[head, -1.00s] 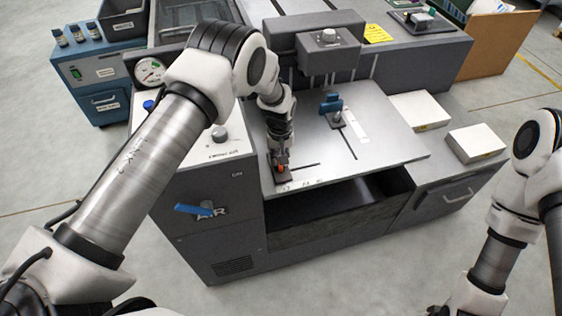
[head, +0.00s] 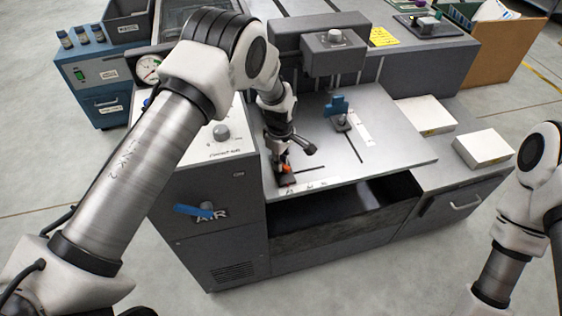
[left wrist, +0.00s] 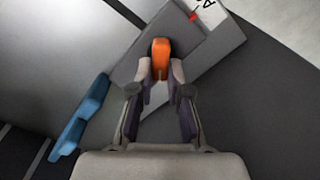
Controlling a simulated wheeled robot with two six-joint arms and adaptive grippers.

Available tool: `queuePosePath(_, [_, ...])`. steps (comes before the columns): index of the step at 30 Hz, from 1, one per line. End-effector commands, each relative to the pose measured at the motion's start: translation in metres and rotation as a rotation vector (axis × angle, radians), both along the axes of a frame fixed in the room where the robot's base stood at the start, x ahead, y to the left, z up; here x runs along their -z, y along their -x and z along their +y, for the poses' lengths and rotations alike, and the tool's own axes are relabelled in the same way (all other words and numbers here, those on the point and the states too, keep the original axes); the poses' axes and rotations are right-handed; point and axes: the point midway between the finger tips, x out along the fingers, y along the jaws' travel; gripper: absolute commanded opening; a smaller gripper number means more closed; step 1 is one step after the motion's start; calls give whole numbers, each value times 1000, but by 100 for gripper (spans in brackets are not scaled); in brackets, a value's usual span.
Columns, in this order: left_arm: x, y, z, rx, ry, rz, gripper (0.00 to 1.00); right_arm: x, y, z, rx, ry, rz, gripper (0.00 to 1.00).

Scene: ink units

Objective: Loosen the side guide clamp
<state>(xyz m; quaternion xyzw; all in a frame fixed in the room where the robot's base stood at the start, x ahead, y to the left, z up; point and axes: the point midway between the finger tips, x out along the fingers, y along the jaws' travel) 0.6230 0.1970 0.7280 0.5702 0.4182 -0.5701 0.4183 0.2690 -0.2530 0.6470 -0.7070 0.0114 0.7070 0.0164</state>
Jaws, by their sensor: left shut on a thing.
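The side guide clamp is a small dark base with an orange lever (head: 286,168) near the front left of the grey machine table (head: 390,155). My left gripper (head: 283,161) reaches down on it from above. In the left wrist view the orange lever (left wrist: 160,60) sits between the fingertips of my left gripper (left wrist: 160,78), which is shut on it. The fingers hide part of the clamp. A second fixture with a blue block (head: 336,105) stands farther back on the table. My right gripper is outside the view.
A blue lever (head: 193,210) marked AIR and a grey knob (head: 221,132) are on the left cabinet. A dark sensor-like housing (head: 333,50) overhangs the table. White stacks (head: 484,148) lie to the right. An open dark recess is below the table's front edge.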

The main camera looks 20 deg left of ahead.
Motion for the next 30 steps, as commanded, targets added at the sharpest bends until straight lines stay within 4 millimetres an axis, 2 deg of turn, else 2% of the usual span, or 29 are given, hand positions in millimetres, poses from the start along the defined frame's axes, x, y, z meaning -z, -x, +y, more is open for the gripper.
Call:
queuePosePath(9, [1,2,0,-114,0,2,0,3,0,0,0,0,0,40])
queuePosePath(23, [1,2,0,-131,0,2,0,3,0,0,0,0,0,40])
queuePosePath(24, [1,2,0,-131,0,2,20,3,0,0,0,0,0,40])
queuePosePath(26, [1,2,0,-130,0,2,41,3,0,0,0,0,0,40])
queuePosePath(30, [0,2,0,-130,-1,2,42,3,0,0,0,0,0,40])
